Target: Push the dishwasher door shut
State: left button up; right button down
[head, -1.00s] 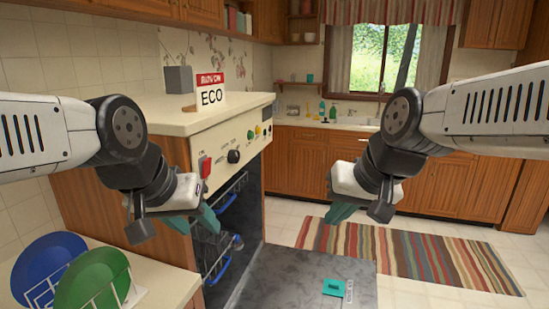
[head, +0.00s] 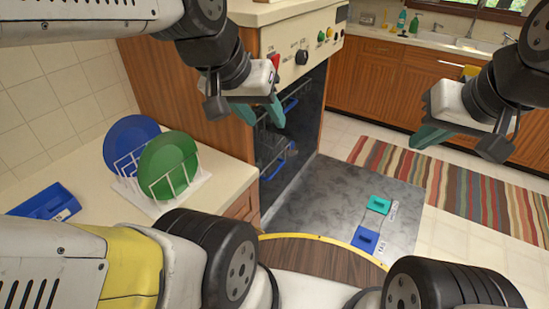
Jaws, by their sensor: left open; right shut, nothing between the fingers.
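The dishwasher (head: 290,60) stands left of centre, with a cream control panel of knobs and buttons. Its door (head: 320,205) is lowered wide open, a dark grey slab lying about flat in front of the opening. A teal piece (head: 379,204) and a blue piece (head: 365,240) sit on the door's inner face. Racks with blue handles (head: 279,160) show inside the dark opening. My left gripper (head: 261,113) is open and empty in front of the opening, above the door. My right gripper (head: 430,136) is shut and empty, above and right of the door. My base hides the door's near corner.
A counter at left holds a white rack (head: 182,192) with a blue plate (head: 125,140) and a green plate (head: 168,166), plus a blue tray (head: 45,203). A striped rug (head: 460,185) lies right of the door on open tiled floor. Wooden cabinets (head: 375,85) stand behind.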

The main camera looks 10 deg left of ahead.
aim_at(331, 198)
jog(key=k, duration=0.45)
jog(key=k+u, duration=0.5)
jog(key=k+j+u, duration=0.25)
jog(key=u, duration=0.2)
jog(key=l+u, duration=0.5)
jog(key=l, duration=0.35)
jog(key=k+l+u, duration=0.1)
jog(key=l+u, duration=0.35)
jog(key=l, duration=0.35)
jog(key=k+l, duration=0.1)
jog(key=l, duration=0.45)
jog(key=k+l, duration=0.1)
jog(key=l, duration=0.4)
jog(key=k+l, duration=0.1)
jog(key=l, duration=1)
jog(key=k+l, duration=0.15)
jog(key=l, duration=0.4)
jog(key=k+j+z, duration=0.4)
jog(key=j, duration=0.15)
jog(key=k+j+z, duration=0.35)
jog(key=k+j, duration=0.05)
jog(key=j, duration=0.05)
